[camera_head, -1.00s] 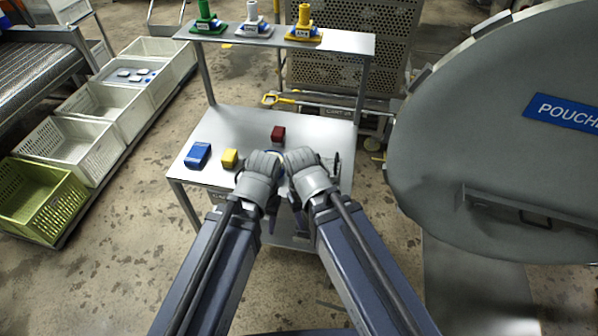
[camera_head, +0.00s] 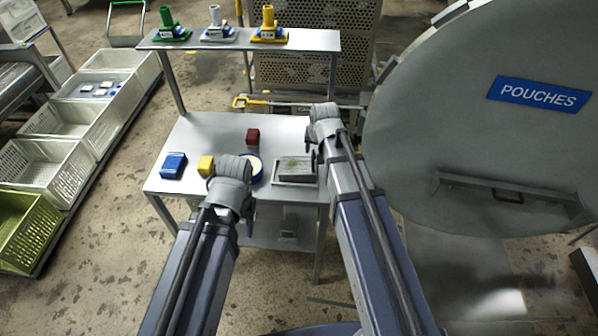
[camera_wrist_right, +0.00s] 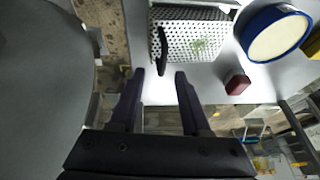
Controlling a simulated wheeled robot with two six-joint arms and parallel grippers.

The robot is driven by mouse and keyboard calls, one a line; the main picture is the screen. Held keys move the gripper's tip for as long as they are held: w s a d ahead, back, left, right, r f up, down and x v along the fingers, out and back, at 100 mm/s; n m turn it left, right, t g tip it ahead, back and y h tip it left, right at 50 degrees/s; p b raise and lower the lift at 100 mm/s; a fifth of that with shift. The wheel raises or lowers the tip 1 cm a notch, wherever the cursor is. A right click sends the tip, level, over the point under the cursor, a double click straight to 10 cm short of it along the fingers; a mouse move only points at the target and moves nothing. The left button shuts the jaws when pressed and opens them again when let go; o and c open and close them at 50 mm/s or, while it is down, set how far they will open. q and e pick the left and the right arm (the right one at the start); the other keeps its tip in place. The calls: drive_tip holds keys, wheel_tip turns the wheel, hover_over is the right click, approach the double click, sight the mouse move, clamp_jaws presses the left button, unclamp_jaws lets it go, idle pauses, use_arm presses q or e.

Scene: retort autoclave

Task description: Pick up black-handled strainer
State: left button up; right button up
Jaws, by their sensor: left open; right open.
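The black-handled strainer (camera_head: 294,171) is a perforated metal tray on the right side of the steel table. In the right wrist view the strainer (camera_wrist_right: 200,38) lies at the top, with some green bits in it. Its black handle (camera_wrist_right: 161,45) is at its left end. My right gripper (camera_head: 324,122) is over the table's right edge, near the handle. Its open, empty fingers (camera_wrist_right: 159,76) point at the handle, whose end shows in the gap; I cannot tell the depth. My left gripper (camera_head: 230,172) is over the table's front edge, its fingers mostly hidden.
A blue-rimmed round item (camera_head: 255,170), a yellow block (camera_head: 205,165), a blue block (camera_head: 173,165) and a dark red block (camera_head: 253,137) share the table (camera_head: 210,133). A shelf (camera_head: 300,40) holds coloured stands. The large round door (camera_head: 480,120) stands close on the right.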

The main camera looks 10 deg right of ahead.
sight(313, 154)
drive_tip(key=shift+a+b+x, duration=0.2)
drive_tip(key=shift+b+x, duration=2.2)
drive_tip(key=shift+x, duration=0.55)
drive_tip(key=shift+r, duration=0.1)
drive_tip(key=shift+c, duration=0.3)
clamp_jaws()
